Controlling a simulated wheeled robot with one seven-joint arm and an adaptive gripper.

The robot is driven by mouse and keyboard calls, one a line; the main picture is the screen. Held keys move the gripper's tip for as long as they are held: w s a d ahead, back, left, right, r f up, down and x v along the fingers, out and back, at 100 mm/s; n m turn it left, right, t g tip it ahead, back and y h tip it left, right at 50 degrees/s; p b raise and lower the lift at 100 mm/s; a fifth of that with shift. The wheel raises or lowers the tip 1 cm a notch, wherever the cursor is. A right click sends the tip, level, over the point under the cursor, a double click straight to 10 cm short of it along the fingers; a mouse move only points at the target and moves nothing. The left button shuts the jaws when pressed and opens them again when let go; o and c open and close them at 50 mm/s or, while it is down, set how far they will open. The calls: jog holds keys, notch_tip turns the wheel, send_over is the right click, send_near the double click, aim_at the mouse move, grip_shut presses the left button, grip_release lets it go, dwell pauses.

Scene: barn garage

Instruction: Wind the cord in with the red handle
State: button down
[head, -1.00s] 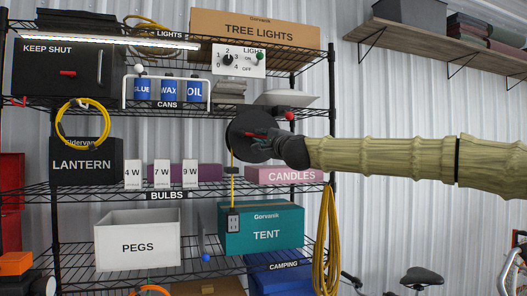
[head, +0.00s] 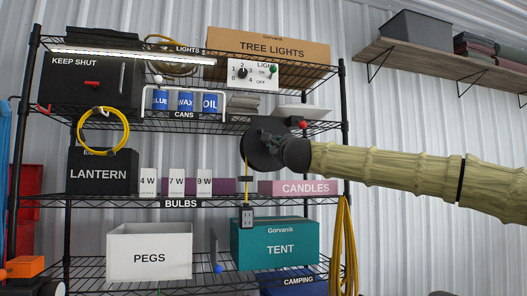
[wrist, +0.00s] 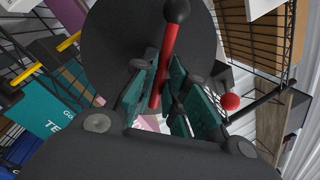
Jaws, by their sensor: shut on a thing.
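The cord reel is a dark round disc (head: 258,150) at the shelf front, beside my gripper (head: 284,150). In the wrist view the disc (wrist: 115,45) fills the upper middle. The red handle (wrist: 169,62) with its black knob (wrist: 177,10) stands between the teal finger pads of my gripper (wrist: 162,88), which is shut on it. In the head view my gripper hides the handle. The yellow cord (head: 246,178) hangs straight down from the reel to a dark socket block (head: 246,217), just above the TENT box's (head: 275,243) top left.
A red ball knob (head: 303,124) sits close above my gripper, also in the wrist view (wrist: 230,102). The CANDLES box (head: 298,188) is below my wrist. A switch panel (head: 255,73) is above the reel. A loose yellow coil (head: 343,240) hangs at the right post.

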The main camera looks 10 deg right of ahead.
dwell(0.4)
jog(key=c, duration=1.5)
grip_release()
jog(key=v, duration=1.2)
jog(key=shift+d, duration=0.1)
